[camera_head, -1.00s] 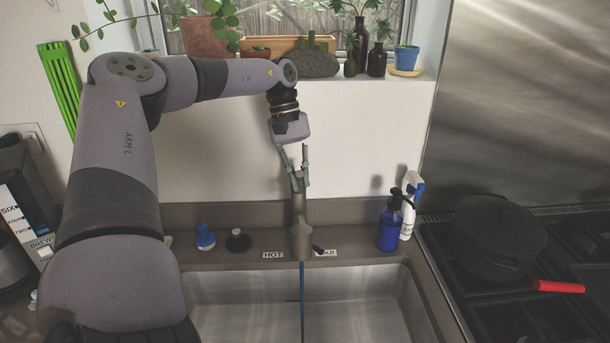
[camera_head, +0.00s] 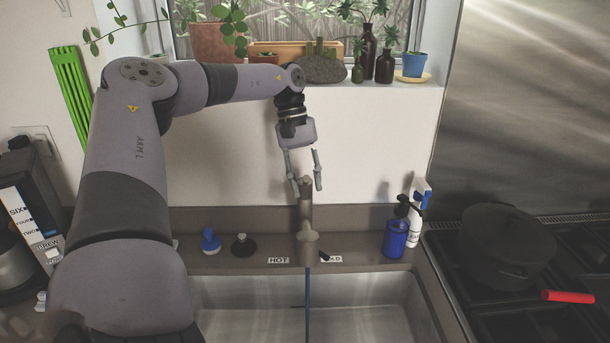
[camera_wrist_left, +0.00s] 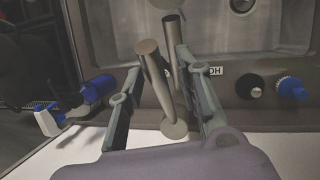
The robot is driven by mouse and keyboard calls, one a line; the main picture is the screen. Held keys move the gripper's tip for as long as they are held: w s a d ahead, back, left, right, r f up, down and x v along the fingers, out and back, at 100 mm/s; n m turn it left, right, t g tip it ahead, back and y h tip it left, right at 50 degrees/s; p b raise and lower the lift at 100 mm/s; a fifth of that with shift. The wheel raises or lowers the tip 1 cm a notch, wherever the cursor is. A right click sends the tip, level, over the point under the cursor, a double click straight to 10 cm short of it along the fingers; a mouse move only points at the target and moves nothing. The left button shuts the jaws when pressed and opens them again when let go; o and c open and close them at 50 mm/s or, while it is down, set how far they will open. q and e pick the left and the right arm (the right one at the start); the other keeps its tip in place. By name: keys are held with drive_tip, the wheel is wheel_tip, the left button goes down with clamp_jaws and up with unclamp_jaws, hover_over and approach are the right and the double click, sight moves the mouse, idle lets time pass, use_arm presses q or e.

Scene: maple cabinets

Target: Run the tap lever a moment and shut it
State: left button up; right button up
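The grey tap (camera_head: 307,243) stands at the back of the steel sink, between the HOT and COLD labels. A short black lever (camera_head: 325,256) sticks out low on its right side, partly over the COLD label. A thin blue stream (camera_head: 307,305) runs down from the tap into the sink. My left gripper (camera_head: 308,190) is open and empty at the tap's top. In the left wrist view the tap (camera_wrist_left: 154,75) shows between its two spread fingers (camera_wrist_left: 160,70); I cannot tell whether they touch it. The black lever is not clear there. My right gripper is out of view.
A blue soap bottle (camera_head: 396,235) and white spray bottle (camera_head: 416,215) stand right of the tap. A blue-topped item (camera_head: 210,240) and black stopper (camera_head: 242,244) sit left. The windowsill (camera_head: 390,88) with plants is above; a black pot (camera_head: 505,245) is at right.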

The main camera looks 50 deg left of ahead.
use_arm(q)
drive_tip(key=v, duration=1.2)
drive_tip(key=shift+f, duration=0.1)
